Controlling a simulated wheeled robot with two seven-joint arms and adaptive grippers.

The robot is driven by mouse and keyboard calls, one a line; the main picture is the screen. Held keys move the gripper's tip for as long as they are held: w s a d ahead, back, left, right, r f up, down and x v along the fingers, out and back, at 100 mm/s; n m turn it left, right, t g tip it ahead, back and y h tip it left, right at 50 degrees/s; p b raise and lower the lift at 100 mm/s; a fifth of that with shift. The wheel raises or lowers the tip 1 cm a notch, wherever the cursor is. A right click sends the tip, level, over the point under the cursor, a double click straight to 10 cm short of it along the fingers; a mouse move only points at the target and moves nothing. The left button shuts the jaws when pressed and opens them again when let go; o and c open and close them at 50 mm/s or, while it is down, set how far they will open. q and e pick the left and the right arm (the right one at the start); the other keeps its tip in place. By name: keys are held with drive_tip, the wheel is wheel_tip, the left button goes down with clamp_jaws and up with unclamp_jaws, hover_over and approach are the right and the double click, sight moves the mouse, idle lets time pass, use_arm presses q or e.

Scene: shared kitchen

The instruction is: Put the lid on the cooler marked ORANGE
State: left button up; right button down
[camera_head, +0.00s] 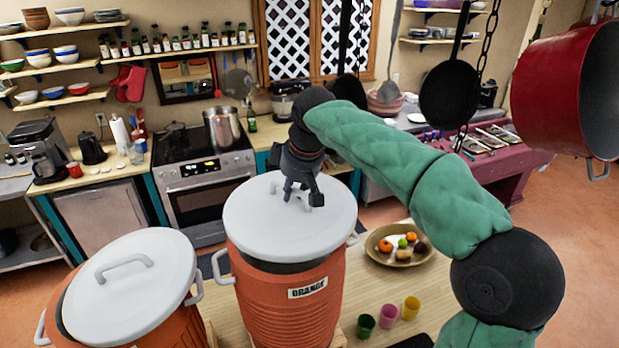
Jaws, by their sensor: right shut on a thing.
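The orange cooler marked ORANGE (290,310) stands on the wooden table, its label facing me. A round white lid (250,222) is over its top, roughly level and centred. A dark band shows below the lid's front edge; I cannot tell whether the lid is seated or just above the rim. My right gripper (303,196) comes down from above and is shut on the lid's handle, which it mostly hides. My left gripper is not in view.
A second orange cooler (182,328) with a white lid (140,300) stands at left. A fruit bowl (378,256) and green (365,326), pink (388,316) and yellow (411,307) cups are on the right. A red pot (560,95) and dark pan (447,93) hang overhead.

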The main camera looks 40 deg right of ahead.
sight(290, 202)
drive_tip(key=shift+w+a+f+m, duration=0.25)
drive_tip(key=shift+w+a+m, duration=0.1)
drive_tip(key=shift+w+m, duration=0.15)
drive_tip(key=shift+f+b, duration=1.85)
drive_tip(key=shift+f, duration=0.7)
drive_tip(key=shift+f+b, duration=0.65)
drive_tip(key=shift+f, duration=0.2)
drive_tip(key=c, duration=1)
unclamp_jaws()
drive_tip(key=v, duration=1.1)
drive_tip(key=shift+a, duration=0.15)
drive_tip(key=shift+s+r, duration=0.2)
drive_tip(key=shift+r, duration=0.3)
